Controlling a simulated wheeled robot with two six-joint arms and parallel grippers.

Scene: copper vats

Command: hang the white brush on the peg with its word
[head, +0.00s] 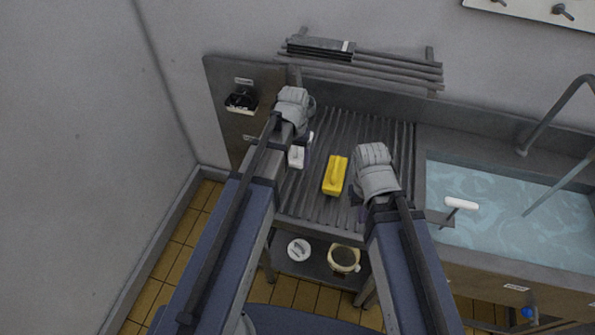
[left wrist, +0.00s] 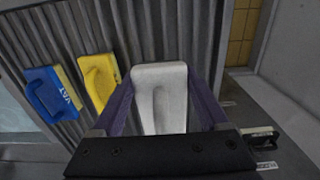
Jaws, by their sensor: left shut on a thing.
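The white brush (head: 296,157) is held by my left gripper (head: 303,150) over the ribbed drainboard. In the left wrist view the white brush (left wrist: 160,97) sits between the purple fingers, and no word on it is readable. A grey panel (head: 228,128) on the wall to the left bears a black brush (head: 241,102) under a small label (head: 243,81). A second label (head: 249,138) sits lower, partly hidden by my left arm; its word is too small to read. My right gripper (head: 358,200) is over the drainboard's right part, its fingers mostly hidden.
A yellow brush (head: 335,175) lies on the drainboard (head: 350,128). A blue brush (left wrist: 53,93) marked VAT lies beyond it. A water-filled basin (head: 520,225) is at right, and a pipe rack (head: 390,68) is behind. A pegged board (head: 535,8) is at upper right.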

